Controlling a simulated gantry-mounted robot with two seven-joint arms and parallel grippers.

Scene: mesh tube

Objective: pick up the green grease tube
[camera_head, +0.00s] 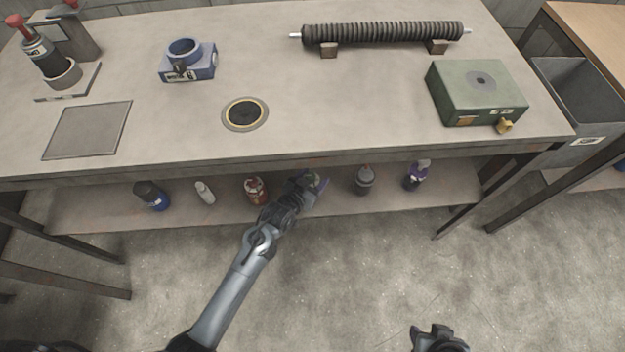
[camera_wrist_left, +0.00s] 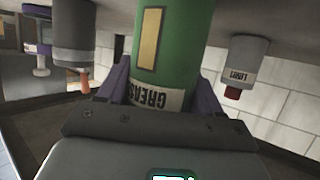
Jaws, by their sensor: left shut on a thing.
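The green grease tube (camera_wrist_left: 178,50) fills the top middle of the left wrist view, with a pale label reading GREASE. My left gripper (camera_wrist_left: 160,95) is shut on it, with a purple finger on each side of the tube. In the head view my left gripper (camera_head: 316,184) reaches to the lower shelf below the bench top, and the tube is mostly hidden there. My right gripper (camera_head: 438,338) is at the bottom edge of the head view, far from the shelf; its fingers do not show clearly.
On the lower shelf (camera_head: 100,215), a red bottle (camera_head: 256,190), a white tube (camera_head: 204,192) and a blue bottle (camera_head: 151,195) stand left of the gripper. A grey bottle (camera_head: 364,181) and a purple bottle (camera_head: 417,176) stand right. The bench top (camera_head: 330,110) overhangs the shelf.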

